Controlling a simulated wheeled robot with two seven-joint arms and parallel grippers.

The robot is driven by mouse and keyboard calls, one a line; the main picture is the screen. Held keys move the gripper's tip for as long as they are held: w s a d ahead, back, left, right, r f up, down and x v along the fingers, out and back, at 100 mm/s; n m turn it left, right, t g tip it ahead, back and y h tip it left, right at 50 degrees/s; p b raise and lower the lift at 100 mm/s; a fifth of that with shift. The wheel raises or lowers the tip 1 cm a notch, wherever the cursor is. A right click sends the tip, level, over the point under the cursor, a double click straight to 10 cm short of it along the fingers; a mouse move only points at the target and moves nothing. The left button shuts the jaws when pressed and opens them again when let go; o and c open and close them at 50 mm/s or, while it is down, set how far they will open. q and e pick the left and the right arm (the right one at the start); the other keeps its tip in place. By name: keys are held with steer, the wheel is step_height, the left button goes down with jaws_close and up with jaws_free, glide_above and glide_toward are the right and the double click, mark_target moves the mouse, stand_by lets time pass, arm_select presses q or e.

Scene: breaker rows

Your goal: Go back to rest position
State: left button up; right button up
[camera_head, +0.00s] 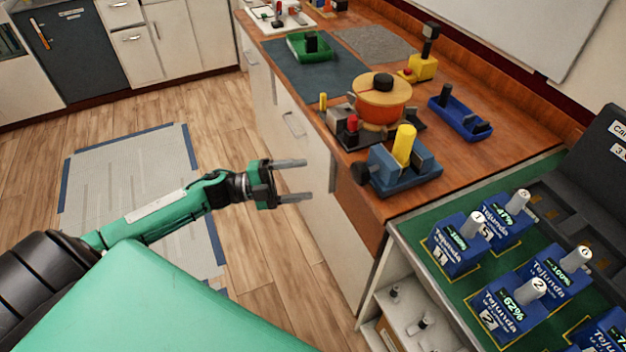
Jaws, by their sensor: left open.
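My left gripper (290,180) is open and empty. It hangs in the air over the floor, in front of the white cabinet under the wooden counter. Its two grey fingers point right, toward the cabinet front, with a clear gap between them. It holds nothing. My left arm is green and black and reaches in from the lower left, stretched out. My right gripper is not in this view.
The wooden counter (461,83) carries a blue device with a yellow cylinder (404,145), an orange round pot (381,104) and a green tray (309,47). Blue breaker blocks (458,246) stand on a green surface at lower right. The wooden floor (262,255) is open.

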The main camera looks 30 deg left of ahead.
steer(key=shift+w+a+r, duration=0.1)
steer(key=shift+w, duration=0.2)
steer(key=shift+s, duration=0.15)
